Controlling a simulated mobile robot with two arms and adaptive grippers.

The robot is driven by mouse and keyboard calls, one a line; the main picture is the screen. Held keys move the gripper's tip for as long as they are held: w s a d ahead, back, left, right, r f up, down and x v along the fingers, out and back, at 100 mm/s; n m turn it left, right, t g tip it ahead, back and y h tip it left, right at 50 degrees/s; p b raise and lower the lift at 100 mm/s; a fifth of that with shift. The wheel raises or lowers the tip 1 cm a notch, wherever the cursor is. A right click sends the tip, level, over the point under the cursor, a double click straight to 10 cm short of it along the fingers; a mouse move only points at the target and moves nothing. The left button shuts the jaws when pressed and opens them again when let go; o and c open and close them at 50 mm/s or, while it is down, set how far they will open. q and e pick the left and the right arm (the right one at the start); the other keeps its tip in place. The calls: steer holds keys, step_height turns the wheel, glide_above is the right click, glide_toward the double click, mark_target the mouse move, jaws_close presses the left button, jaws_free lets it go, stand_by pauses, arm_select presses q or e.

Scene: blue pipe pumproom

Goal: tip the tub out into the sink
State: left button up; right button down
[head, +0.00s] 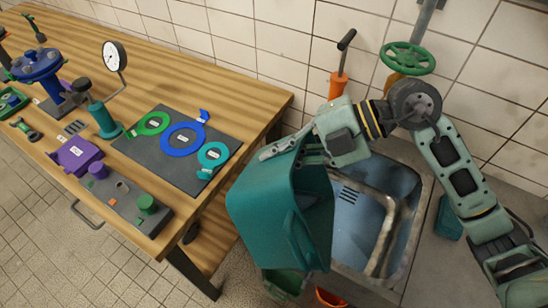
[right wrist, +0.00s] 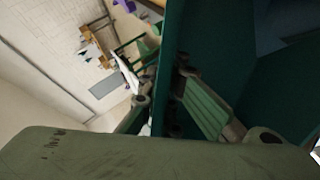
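The teal tub (head: 257,212) is in the middle of the head view, strongly tilted, beside and partly over the left edge of the sink (head: 354,203). Its inside and contents cannot be made out. My right gripper (head: 305,150) is shut on the tub's upper rim; in the right wrist view the dark teal tub wall (right wrist: 172,60) runs between its fingers.
A green handwheel (head: 408,58) and an orange black-handled tool (head: 338,86) are by the wall behind the sink.

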mark_target(295, 149)
steer(key=shift+d+r, duration=0.1)
steer(key=shift+d+r+y+b, duration=0.7)
steer(key=shift+d+y+b, duration=0.15)
steer(key=shift+d, duration=0.2)
steer(key=shift+s+d+r, duration=0.1)
steer(key=shift+d+r, duration=0.15)
steer(key=shift+b, duration=0.3)
stand_by(0.3)
steer(key=shift+d+y, duration=0.2)
steer(key=shift+y, duration=0.05)
steer(key=shift+s+d+r+y+b, duration=0.1)
steer(key=shift+d+r+y+b, duration=0.3)
steer(key=shift+d+b, duration=0.25)
steer(key=shift+d+r+y+b, duration=0.35)
steer(key=shift+d+b, duration=0.2)
steer(key=shift+d, duration=0.1)
stand_by(1.2)
